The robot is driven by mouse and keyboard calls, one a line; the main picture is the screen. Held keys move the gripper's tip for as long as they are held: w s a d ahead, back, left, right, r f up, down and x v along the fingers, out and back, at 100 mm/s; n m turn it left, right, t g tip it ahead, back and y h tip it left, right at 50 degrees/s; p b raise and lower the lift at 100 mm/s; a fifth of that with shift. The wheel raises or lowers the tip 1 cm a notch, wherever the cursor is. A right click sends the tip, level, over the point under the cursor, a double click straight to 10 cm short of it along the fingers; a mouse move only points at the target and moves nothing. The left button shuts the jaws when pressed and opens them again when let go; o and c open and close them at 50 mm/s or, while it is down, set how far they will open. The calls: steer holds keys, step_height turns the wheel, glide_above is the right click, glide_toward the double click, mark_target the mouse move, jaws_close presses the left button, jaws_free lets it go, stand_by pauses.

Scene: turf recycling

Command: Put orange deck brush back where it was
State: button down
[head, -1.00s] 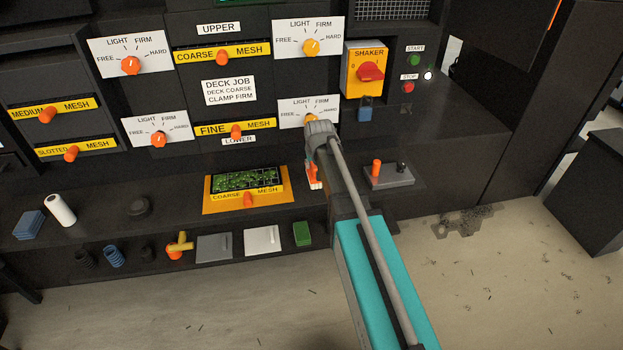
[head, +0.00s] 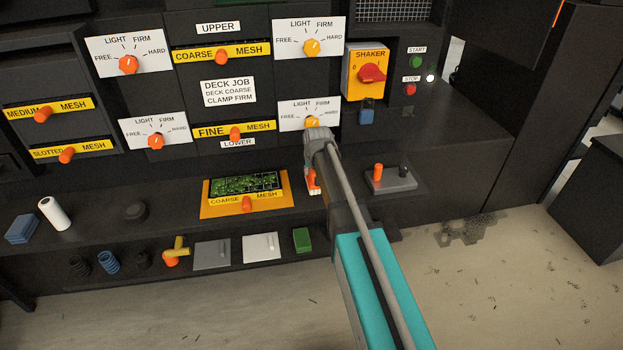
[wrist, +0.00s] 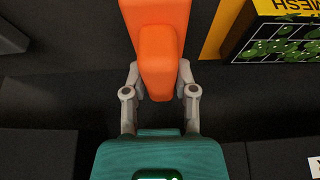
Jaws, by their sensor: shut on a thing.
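The orange deck brush (wrist: 158,45) is held between the two grey fingers of my gripper (wrist: 160,78) in the wrist view. In the head view only a small part of the brush (head: 312,182), orange with a pale lower edge, shows beside my arm, over the black bench. My arm hides the rest of it and most of the gripper. I cannot tell whether the brush touches the bench.
A yellow coarse mesh tray (head: 217,211) with green bits stands just left of the brush. A grey block with an orange peg (head: 390,183) is to the right.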

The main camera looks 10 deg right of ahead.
steer(key=shift+w+f+b, duration=0.35)
steer(key=shift+f, duration=0.2)
steer(key=shift+s+f+b, duration=0.15)
steer(key=shift+f+b, duration=1.1)
steer(key=shift+f, duration=0.05)
steer(key=shift+c, duration=2)
jaws_free()
steer(key=p+v, duration=1.1)
steer(key=v, duration=0.1)
steer(key=shift+r, duration=0.1)
steer(key=s+f+g, duration=0.1)
steer(key=s+g, duration=0.3)
steer(key=s, duration=2)
steer(key=shift+s+a+f+g, duration=0.2)
steer(key=shift+s+g, duration=0.05)
steer(key=shift+g, duration=0.05)
